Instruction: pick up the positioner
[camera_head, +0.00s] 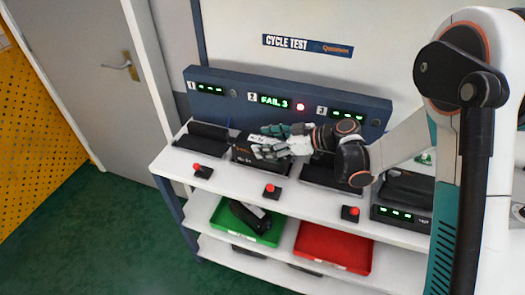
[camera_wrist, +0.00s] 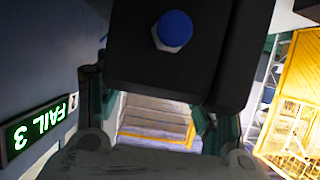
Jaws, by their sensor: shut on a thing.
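The positioner (camera_wrist: 165,55) is a dark block with a round blue cap, seen close up in the wrist view. It fills the top middle, between the fingers of my gripper (camera_wrist: 160,125). In the head view my gripper (camera_head: 268,142) is over the middle station of the bench and shut on the positioner. The fingers hide most of the positioner there, and I cannot tell whether it touches the station base (camera_head: 252,157). The middle display (camera_head: 268,100) reads FAIL 3, with a red lamp (camera_head: 300,107) lit beside it.
The white bench (camera_head: 225,182) has stations left (camera_head: 203,138) and right (camera_head: 328,177), and red buttons along its front. A green tray (camera_head: 226,218) holding a black unit and a red tray (camera_head: 335,246) sit on the shelf below. A dark unit (camera_head: 405,190) stands at the right.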

